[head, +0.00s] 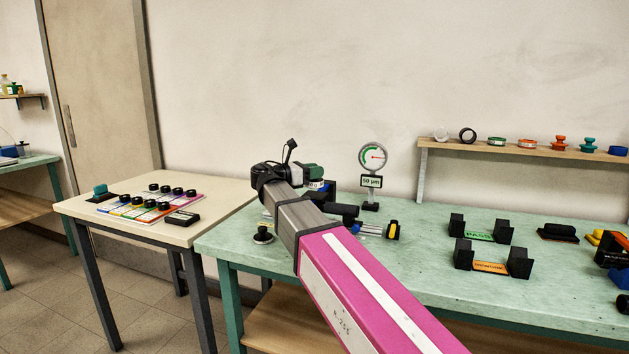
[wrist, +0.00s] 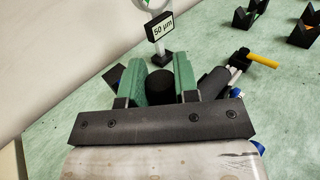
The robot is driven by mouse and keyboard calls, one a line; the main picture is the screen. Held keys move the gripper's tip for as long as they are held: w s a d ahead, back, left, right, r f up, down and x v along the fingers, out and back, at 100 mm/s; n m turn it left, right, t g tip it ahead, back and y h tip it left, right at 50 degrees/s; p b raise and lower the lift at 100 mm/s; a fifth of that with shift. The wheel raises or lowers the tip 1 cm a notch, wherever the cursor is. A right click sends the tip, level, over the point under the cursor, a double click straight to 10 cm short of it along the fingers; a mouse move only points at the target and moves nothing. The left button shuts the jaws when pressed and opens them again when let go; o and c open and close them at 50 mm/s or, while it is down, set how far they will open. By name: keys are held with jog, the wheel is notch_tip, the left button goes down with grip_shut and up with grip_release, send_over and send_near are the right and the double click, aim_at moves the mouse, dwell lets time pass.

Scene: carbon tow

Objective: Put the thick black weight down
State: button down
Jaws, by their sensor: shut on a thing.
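My gripper (wrist: 159,80) shows in the wrist view with its two green fingers shut on a thick black weight (wrist: 161,86), a short cylinder with its round top showing. The weight's lower part is hidden by the dark bar of my gripper. In the head view my gripper (head: 312,173) is over the left end of the green bench (head: 415,265). My wrist hides the weight there. I cannot tell whether the weight touches anything below.
A dial gauge (head: 373,158) with a "50 µm" sign stands just beyond my gripper. A yellow-and-black tool (head: 393,230) lies to the right, near black PASS blocks (head: 457,224). A black knob (head: 263,236) stands at the bench's left. A cream table (head: 225,190) holds several black cylinders.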

jog(key=shift+f, duration=1.4)
jog(key=shift+f, duration=0.1)
jog(key=c, duration=0.9)
grip_release()
jog(key=shift+o, duration=0.2)
jog(key=v, duration=1.2)
jog(key=shift+s, duration=0.1)
